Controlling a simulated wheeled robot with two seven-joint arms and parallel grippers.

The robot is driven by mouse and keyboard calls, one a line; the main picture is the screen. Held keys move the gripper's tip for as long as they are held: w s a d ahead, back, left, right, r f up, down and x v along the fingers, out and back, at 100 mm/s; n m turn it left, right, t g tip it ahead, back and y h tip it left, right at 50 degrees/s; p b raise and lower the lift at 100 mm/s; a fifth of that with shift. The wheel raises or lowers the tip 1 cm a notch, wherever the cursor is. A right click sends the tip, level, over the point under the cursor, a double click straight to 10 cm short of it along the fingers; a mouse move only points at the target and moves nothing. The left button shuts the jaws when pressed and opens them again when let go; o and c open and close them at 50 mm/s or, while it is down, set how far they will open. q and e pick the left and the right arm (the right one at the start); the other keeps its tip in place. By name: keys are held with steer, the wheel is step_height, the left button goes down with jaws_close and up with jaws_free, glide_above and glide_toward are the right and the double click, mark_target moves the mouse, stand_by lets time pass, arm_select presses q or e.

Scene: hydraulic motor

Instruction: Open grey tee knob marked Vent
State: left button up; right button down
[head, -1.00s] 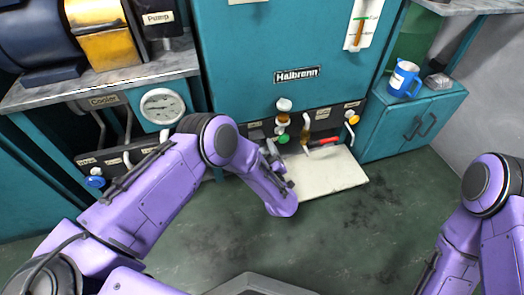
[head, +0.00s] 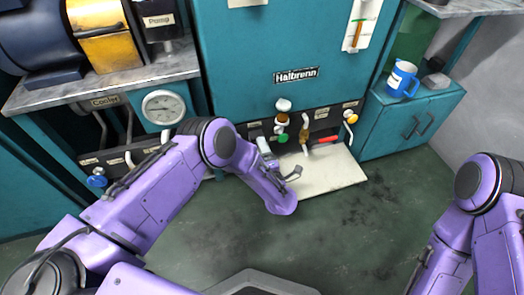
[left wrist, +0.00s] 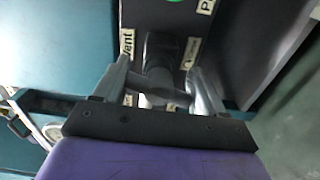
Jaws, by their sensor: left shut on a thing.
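The dark grey tee knob (left wrist: 160,52) shows in the left wrist view, beside a white label reading Vent (left wrist: 127,43), which stands on its side in this view. My left gripper (left wrist: 160,88) has one finger on each side of the knob's lower part and is shut on it. In the head view my left gripper (head: 268,150) is at the left part of the dark valve panel, below the teal tank, and it hides the knob. My right arm shows at the right edge, but its gripper is out of the frame.
To the right of my gripper are a green knob (head: 283,138), a brass valve (head: 304,130), a red handle (head: 327,139) and a yellow knob (head: 352,118). A pale tray (head: 330,172) lies below the panel. A gauge (head: 163,107) is at the left.

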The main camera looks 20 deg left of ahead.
arm_select(q)
steer(key=shift+d+n, duration=0.2)
steer(key=shift+n, duration=1.3)
steer(key=o, duration=0.9)
steer(key=shift+a, duration=0.1)
steer(key=p+v, duration=0.3)
steer(key=v, duration=0.7)
steer(key=shift+s, duration=0.25)
steer(key=shift+r, duration=0.1)
